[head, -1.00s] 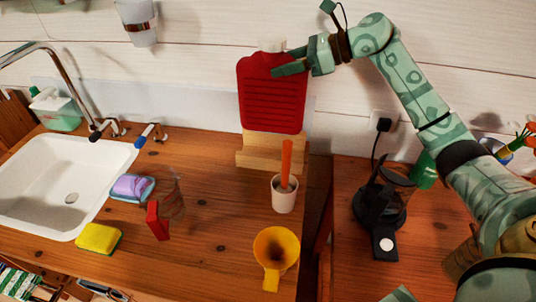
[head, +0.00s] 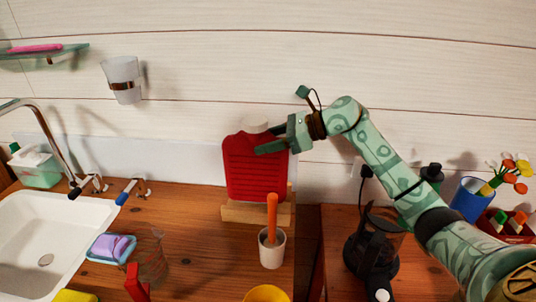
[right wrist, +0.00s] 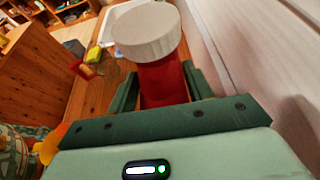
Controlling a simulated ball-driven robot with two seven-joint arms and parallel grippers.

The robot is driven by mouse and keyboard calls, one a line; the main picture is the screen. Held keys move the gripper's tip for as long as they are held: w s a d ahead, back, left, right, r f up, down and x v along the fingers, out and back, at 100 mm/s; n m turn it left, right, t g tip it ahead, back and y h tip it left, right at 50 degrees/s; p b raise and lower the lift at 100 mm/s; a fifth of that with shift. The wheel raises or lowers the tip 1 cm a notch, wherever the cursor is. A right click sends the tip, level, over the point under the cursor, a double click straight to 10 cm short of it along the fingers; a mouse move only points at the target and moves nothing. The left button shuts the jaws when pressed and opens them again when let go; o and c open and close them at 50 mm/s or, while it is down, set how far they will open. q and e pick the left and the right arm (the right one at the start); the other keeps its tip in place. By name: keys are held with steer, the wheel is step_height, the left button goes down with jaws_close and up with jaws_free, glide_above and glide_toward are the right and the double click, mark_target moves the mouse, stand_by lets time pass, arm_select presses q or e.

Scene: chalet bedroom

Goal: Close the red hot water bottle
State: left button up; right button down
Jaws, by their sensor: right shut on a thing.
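The red hot water bottle (head: 255,172) stands upright on a light wooden stand (head: 240,213) against the back wall. Its white cap (head: 254,127) sits at the top of the neck; the right wrist view shows this cap (right wrist: 147,32) large, above the red neck (right wrist: 162,84). I cannot tell whether the cap is tight. My right gripper (head: 268,140) reaches in from the right and is shut on the bottle just below the cap. In the right wrist view its fingers (right wrist: 160,88) lie on both sides of the neck. My left gripper is not in view.
A white cup with an orange-handled tool (head: 272,248) stands in front of the stand. A yellow funnel-like thing (head: 266,294) is nearer. A black coffee maker (head: 373,245) stands right of the gap between the counters. The sink (head: 40,235) is at left.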

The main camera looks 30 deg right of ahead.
mark_target(256, 164)
step_height(256, 164, down, 4)
steer(key=shift+r+b, duration=0.25)
steer(key=shift+b, duration=0.05)
steer(key=shift+f, duration=0.2)
steer(key=c, duration=0.6)
jaws_free()
